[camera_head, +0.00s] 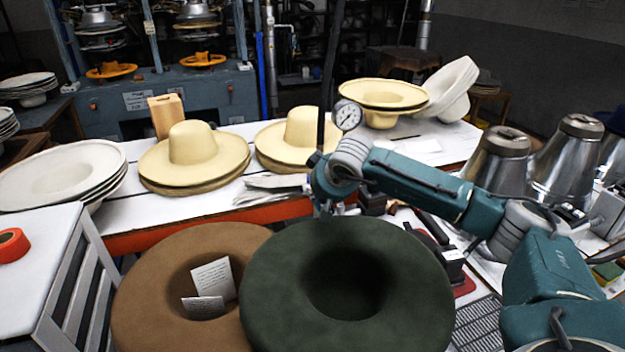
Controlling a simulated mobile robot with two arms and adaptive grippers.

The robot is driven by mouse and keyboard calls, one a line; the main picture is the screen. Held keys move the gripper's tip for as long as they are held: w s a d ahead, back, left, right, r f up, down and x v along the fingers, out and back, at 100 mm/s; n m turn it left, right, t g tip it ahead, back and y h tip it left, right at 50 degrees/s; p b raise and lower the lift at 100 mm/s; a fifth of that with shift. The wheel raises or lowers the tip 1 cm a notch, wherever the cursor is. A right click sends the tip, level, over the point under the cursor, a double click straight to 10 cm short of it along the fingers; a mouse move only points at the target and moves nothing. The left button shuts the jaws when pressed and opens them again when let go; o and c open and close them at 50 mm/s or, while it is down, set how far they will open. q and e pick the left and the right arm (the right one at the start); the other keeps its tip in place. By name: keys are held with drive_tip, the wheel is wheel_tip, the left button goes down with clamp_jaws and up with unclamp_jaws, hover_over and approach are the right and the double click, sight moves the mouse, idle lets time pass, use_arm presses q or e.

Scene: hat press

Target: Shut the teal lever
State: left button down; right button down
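I cannot make out a separate teal lever in the head view. The teal, grey-jointed links coming in from the right look like my own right arm. My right gripper (327,208) points down at the end of this arm, at the far edge of a dark green hat (395,285). It is small and partly hidden, so I cannot tell whether its fingers are open or shut, or whether it holds anything. My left gripper is not in view.
A brown hat (150,290) with paper slips is at the front. Cream hats (192,145) and white hats (60,170) stand on the white table (160,210). Metal forms (567,160) are at right. A gauge (347,115) shows beyond my wrist. A blue-grey press (190,95) stands behind.

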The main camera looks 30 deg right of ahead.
drive_tip(key=shift+s+f+b, duration=0.2)
drive_tip(key=shift+f+b, duration=0.15)
drive_tip(key=shift+f, duration=0.2)
drive_tip(key=shift+a, duration=0.1)
drive_tip(key=shift+s+f, duration=0.15)
drive_tip(key=shift+f, duration=0.15)
drive_tip(key=shift+r, duration=0.15)
wheel_tip(320, 180, up, 4)
drive_tip(key=p, duration=0.3)
drive_tip(key=shift+r, duration=0.25)
drive_tip(key=s+b, duration=0.1)
drive_tip(key=s, duration=0.1)
drive_tip(key=s+a+r+b, duration=0.1)
drive_tip(key=s, duration=0.2)
drive_tip(key=s+a+r+b, duration=0.1)
drive_tip(key=s, duration=0.2)
drive_tip(key=shift+s+r+b, duration=0.1)
drive_tip(key=shift+s+b, duration=0.15)
drive_tip(key=shift+b, duration=0.05)
drive_tip(key=shift+s+a+r, duration=0.1)
drive_tip(key=shift+s+r, duration=0.05)
drive_tip(key=shift+s, duration=0.15)
